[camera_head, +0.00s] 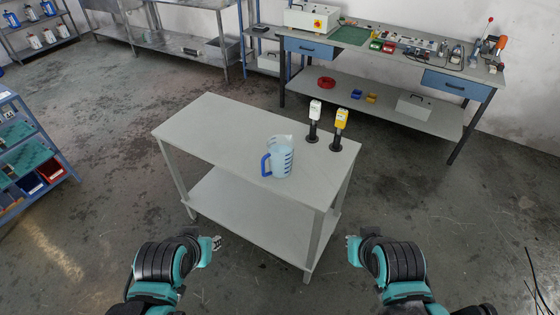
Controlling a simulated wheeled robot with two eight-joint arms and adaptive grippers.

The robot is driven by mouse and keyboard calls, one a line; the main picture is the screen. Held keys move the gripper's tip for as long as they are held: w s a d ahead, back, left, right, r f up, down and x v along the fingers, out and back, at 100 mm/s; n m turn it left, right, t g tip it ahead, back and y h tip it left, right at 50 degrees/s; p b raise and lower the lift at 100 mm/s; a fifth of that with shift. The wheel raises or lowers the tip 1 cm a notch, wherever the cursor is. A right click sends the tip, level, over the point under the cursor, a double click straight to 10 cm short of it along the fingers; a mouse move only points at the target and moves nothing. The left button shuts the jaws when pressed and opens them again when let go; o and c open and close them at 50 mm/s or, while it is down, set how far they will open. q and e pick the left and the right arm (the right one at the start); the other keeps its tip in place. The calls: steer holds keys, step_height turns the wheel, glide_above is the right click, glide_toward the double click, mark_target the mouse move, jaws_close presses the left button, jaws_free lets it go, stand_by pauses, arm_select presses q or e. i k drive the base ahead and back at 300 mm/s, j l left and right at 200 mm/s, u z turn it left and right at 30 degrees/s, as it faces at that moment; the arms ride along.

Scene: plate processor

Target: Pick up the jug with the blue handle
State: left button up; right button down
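The jug (282,158) is clear and bluish, with dark markings on its side and a blue handle (266,165) on its left. It stands upright on the grey table (215,130), near the table's front right part. My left gripper (217,243) is in front of the table at the lower left, well apart from the jug. My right gripper (351,240) is at the lower right, also apart from the jug and the table. Both grippers are small and seen from above, so their finger opening cannot be made out.
A white-topped device (314,118) and a yellow-topped device (338,128) stand on black bases behind the jug. The table's left half is clear. A workbench (400,50) with tools stands at the back. A blue shelf (35,165) with bins is at the left.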

mark_target(280, 148)
steer(key=z, duration=5.9)
steer(key=u, duration=5.9)
steer(key=i+j+z, duration=0.2)
steer(key=i, duration=0.35)
steer(key=i+l, duration=0.05)
steer(key=l, duration=0.05)
